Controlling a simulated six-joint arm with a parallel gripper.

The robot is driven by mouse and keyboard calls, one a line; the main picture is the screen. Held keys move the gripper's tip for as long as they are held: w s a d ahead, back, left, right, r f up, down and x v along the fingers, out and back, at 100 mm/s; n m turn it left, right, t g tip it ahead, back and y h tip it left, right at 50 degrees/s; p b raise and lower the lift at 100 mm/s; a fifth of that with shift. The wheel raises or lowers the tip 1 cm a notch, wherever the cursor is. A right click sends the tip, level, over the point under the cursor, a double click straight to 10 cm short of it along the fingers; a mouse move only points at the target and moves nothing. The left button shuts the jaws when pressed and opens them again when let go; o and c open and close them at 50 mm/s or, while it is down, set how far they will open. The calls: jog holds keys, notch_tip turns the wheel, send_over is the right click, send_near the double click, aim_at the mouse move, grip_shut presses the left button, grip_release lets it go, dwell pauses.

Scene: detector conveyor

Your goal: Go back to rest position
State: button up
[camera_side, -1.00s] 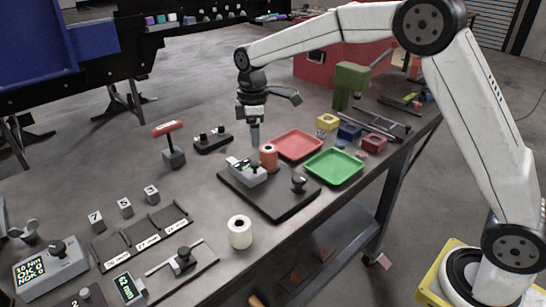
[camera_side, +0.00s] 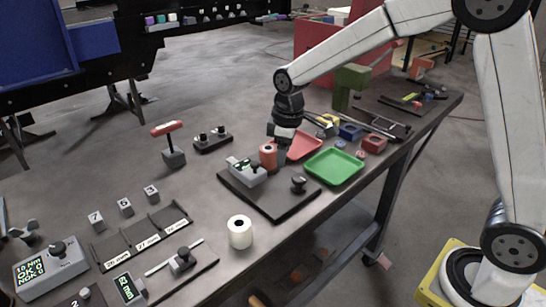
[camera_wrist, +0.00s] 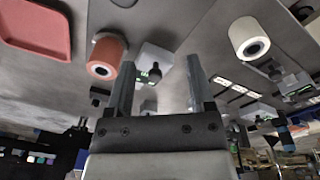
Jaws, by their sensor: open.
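My gripper (camera_side: 281,150) is just behind and right of the orange roll (camera_side: 268,156) in the side view. Its fingers are partly hidden there, and whether they touch the roll cannot be told. In the wrist view my gripper (camera_wrist: 160,84) has its two fingers spread apart with nothing held between them. The orange roll (camera_wrist: 107,55) shows beyond the left finger. It stands upright on the black base plate (camera_side: 278,208), next to a grey fixture block (camera_side: 246,173).
A red tray (camera_side: 304,146) and a green tray (camera_side: 334,167) lie to the right. A white roll (camera_side: 240,232) stands in front. Coloured blocks and a green post (camera_side: 349,82) are behind the trays. A red-topped stand (camera_side: 172,145) is at the left.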

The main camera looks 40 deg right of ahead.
jog(key=s+d+f+m, duration=0.1)
jog(key=s+f+m, duration=0.1)
jog(key=s, duration=0.6)
jog(key=s+d+f+m+t, duration=0.1)
jog(key=s+f+m, duration=0.2)
jog(key=s, duration=0.6)
jog(key=shift+d+f+m+t, duration=0.2)
jog(key=shift+d+m+t, duration=0.1)
jog(key=shift+m, duration=0.6)
